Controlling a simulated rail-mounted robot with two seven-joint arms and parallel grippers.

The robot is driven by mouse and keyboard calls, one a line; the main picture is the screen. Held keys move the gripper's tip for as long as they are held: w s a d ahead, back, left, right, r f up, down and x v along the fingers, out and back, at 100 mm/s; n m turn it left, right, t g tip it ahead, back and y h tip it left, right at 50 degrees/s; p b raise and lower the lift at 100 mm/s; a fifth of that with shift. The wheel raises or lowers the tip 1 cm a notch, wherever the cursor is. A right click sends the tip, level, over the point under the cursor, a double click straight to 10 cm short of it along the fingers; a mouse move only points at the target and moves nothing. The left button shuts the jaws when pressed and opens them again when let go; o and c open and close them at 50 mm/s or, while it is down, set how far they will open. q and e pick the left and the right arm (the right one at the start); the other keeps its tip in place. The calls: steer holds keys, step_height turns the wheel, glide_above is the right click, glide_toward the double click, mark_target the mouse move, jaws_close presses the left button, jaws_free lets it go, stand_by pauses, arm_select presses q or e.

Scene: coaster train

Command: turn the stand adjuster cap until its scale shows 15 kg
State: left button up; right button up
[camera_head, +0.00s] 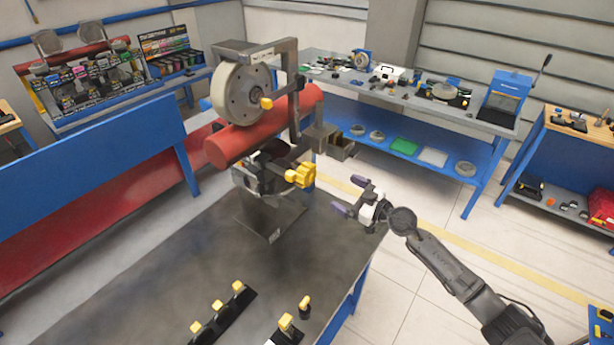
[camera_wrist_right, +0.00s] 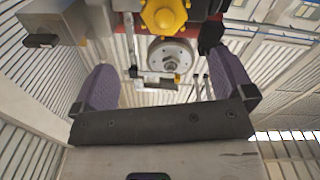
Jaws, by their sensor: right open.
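The stand adjuster cap is most likely the yellow lobed knob (camera_head: 300,176) on the side of the stand, below the red tube; its scale is too small to read. A yellow lobed knob (camera_wrist_right: 163,14) also shows at the top of the right wrist view, partly cut off. The stand (camera_head: 265,168) holds a pale wheel (camera_head: 240,96) above the red tube (camera_head: 235,142). My right gripper (camera_head: 351,196) is open and empty, right of the knob and apart from it, with its purple fingers pointing toward the stand. My left gripper is not in view.
The dark table (camera_head: 170,260) under the stand has free room at its middle. A black rack with yellow-topped pieces (camera_head: 222,312) lies at its front. A blue barrier (camera_head: 90,165) is at the left. A workbench with tools (camera_head: 405,92) stands at the back.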

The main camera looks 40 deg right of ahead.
mark_target(311, 178)
steer(key=w+a, duration=0.1)
steer(key=w, duration=0.2)
steer(key=w+a+m+b, duration=0.1)
steer(key=w, duration=0.3)
steer(key=w+a+m, duration=0.1)
steer(key=w, duration=0.3)
steer(key=shift+w+a+f+b, duration=0.15)
steer(key=shift+w+a+b, duration=0.05)
steer(key=shift+b, duration=0.2)
steer(key=shift+x, duration=1)
steer(key=shift+c, duration=0.2)
steer(key=c, duration=0.8)
